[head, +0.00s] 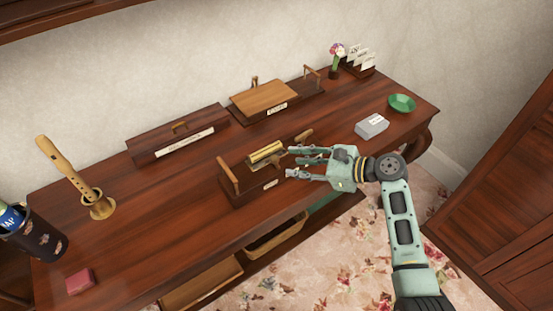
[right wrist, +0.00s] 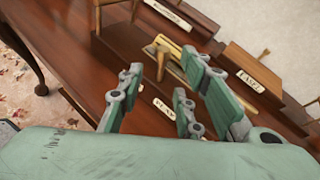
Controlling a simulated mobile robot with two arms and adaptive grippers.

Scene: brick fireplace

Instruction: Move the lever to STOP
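A dark wooden box with a brass cylinder (head: 265,152) stands in the middle of the desk. A wooden post (head: 228,175) rises at its left end, and a wooden handle (head: 303,137) stands at its right end. A handle that looks like the lever (right wrist: 157,50) shows beyond my fingers in the right wrist view. A label reading PLAY (right wrist: 163,106) shows between the fingers; no STOP label is readable. My right gripper (head: 298,161) is open and empty, its fingers just right of the box, apparently apart from the handle. My left gripper is not in view.
Behind are a long labelled box (head: 178,138) and a box with a light wooden board (head: 265,98). A grey box (head: 371,126) and green dish (head: 401,103) stand at right. A recorder (head: 64,160) stands at left. The desk's front left is mostly clear.

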